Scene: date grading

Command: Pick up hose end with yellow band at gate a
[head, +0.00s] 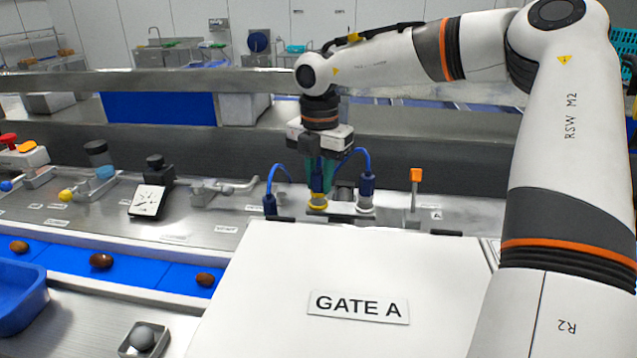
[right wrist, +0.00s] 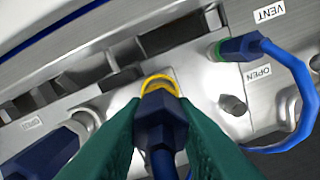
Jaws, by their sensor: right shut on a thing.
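The hose end with the yellow band (head: 318,201) stands upright at the metal fitting block behind the GATE A cover. In the right wrist view its dark blue body (right wrist: 160,118) shows between my fingers, with the yellow band (right wrist: 160,80) just beyond it. My right gripper (head: 320,178) comes down from above, its green fingers shut on this hose end. I cannot tell whether the hose end is still seated in its port. My left gripper is not in view.
A second blue hose end (head: 366,191) stands close on the right; a green-banded hose end (right wrist: 240,47) sits at the VENT/OPEN plate. An orange-topped lever (head: 415,178) rises further right. The white GATE A cover (head: 270,270) fills the front. A blue belt (head: 150,270) carries dates at left.

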